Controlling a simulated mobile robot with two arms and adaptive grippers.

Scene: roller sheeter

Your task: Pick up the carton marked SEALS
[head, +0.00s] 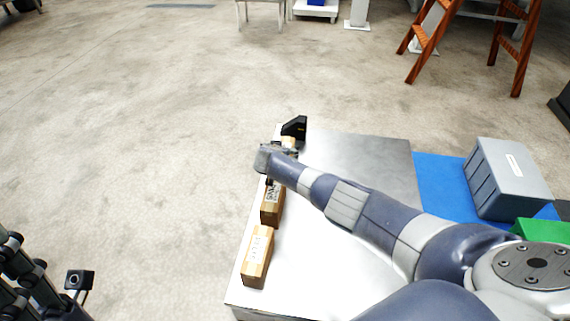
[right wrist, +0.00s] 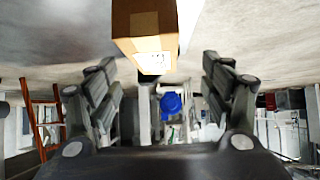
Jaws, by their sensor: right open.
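Brown cartons stand in a row along the left edge of the metal table. The nearest carton (head: 257,262) has a pale label, and the one behind it (head: 272,207) has dark print; I cannot read either word. A further carton (head: 291,143) is mostly hidden by my right gripper (head: 279,150). In the right wrist view a carton (right wrist: 150,24) with a white label shows at the top middle, ahead of the open, empty fingers (right wrist: 160,92) and apart from them. Which carton is marked SEALS cannot be told.
A black object (head: 295,127) stands at the table's far left corner. The metal table (head: 375,155) is bare behind my right arm. A grey bin (head: 507,180) sits on a blue surface (head: 436,180) to the right, near a green block (head: 540,231). A wooden ladder (head: 425,42) stands farther back.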

